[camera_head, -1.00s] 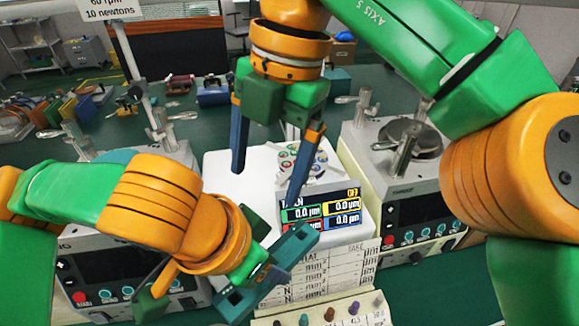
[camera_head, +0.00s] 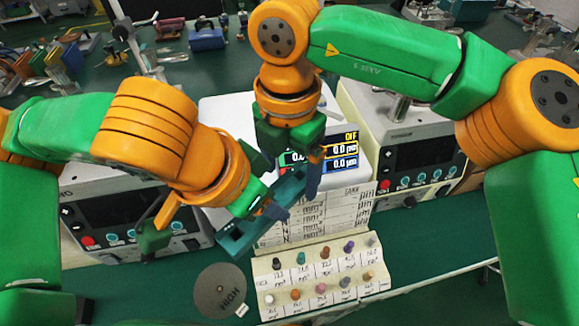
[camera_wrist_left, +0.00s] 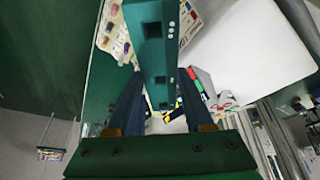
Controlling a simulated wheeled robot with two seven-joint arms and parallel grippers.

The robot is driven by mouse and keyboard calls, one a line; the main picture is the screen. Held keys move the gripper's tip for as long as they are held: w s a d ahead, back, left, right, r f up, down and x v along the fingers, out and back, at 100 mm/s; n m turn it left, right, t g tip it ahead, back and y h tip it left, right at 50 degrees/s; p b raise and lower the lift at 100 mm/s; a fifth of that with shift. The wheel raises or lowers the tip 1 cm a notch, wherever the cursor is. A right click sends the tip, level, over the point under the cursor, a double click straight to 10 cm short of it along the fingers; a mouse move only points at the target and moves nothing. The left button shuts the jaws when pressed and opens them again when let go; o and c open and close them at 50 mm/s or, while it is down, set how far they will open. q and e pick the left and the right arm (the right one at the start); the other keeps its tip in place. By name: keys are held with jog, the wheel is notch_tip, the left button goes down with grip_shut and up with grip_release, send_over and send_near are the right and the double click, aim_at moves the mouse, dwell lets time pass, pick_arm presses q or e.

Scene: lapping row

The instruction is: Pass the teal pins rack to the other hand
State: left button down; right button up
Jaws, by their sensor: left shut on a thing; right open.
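The teal pins rack (camera_head: 238,236) is a long teal bar, tilted in the air in front of the white gauge. My left gripper (camera_head: 266,203) is shut on it. In the left wrist view the rack (camera_wrist_left: 153,45) shows square holes and small pale dots, with the dark blue left fingers (camera_wrist_left: 160,95) on both sides of it. My right gripper (camera_head: 292,168) is open and points down at the rack's upper right end. One right finger shows just right of that end. The other is largely hidden, so I cannot tell if either touches the rack.
A cream stand (camera_head: 320,281) with several coloured pins sits below the rack. A grey disc marked HIGH (camera_head: 220,290) lies to its left. The white gauge with a display (camera_head: 344,148) is behind, between two lapping machines (camera_head: 412,158). Green bench is clear at the right front.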

pick_arm(q)
jog(key=shift+d, duration=0.1)
pick_arm(e)
grip_shut()
pick_arm(q)
jog(key=shift+c, duration=1)
grip_release()
